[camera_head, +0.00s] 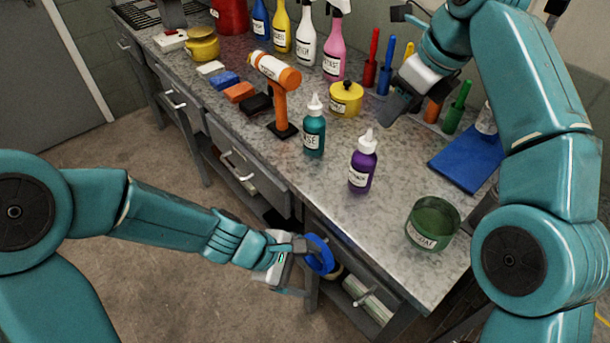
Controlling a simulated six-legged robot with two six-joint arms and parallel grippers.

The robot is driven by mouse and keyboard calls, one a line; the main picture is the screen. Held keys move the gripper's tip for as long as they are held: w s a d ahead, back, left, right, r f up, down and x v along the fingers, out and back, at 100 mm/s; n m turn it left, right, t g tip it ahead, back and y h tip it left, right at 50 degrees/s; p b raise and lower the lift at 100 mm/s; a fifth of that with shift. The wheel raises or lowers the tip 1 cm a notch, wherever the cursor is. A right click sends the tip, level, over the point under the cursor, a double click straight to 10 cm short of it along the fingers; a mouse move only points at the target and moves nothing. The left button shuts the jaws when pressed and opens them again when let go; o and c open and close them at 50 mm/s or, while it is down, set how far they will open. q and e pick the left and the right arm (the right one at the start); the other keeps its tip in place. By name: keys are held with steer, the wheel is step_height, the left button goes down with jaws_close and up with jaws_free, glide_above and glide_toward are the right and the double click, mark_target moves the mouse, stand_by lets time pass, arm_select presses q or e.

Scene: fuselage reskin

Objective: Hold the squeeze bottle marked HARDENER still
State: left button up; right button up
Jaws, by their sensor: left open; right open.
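A purple squeeze bottle (363,165) with a white nozzle stands upright near the front edge of the bench. Its small white label is too blurred to read surely. A teal squeeze bottle (314,130) stands upright to its left, with a label that seems to end in "SE". My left gripper (296,266) is open, below and left of the purple bottle, in front of the drawers. A blue ring (320,255) is at its fingertips; I cannot tell whether they touch. My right gripper (396,103) is open above the bench, behind and right of the purple bottle, apart from it.
A green labelled tub (432,224) stands right of the purple bottle near the bench edge. An orange tool (277,85), a yellow pot (346,99), spray bottles (306,40) and a blue mat (465,160) are farther back.

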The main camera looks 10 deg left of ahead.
arm_select(q)
steer(key=w+r+n+t+h, duration=0.1)
steer(key=w+r+n+t, duration=0.2)
steer(key=w+r+n, duration=0.35)
steer(key=n+t+h, duration=0.1)
steer(key=n+t, duration=0.3)
glide_toward(363, 170)
steer(key=s+a, duration=0.1)
steer(key=a, duration=0.3)
steer(key=x, duration=1.6)
steer(key=shift+d+f, duration=0.15)
steer(key=shift+f, duration=0.25)
steer(key=shift+s, duration=0.1)
steer(key=c, duration=1.2)
steer(key=shift+o, duration=0.2)
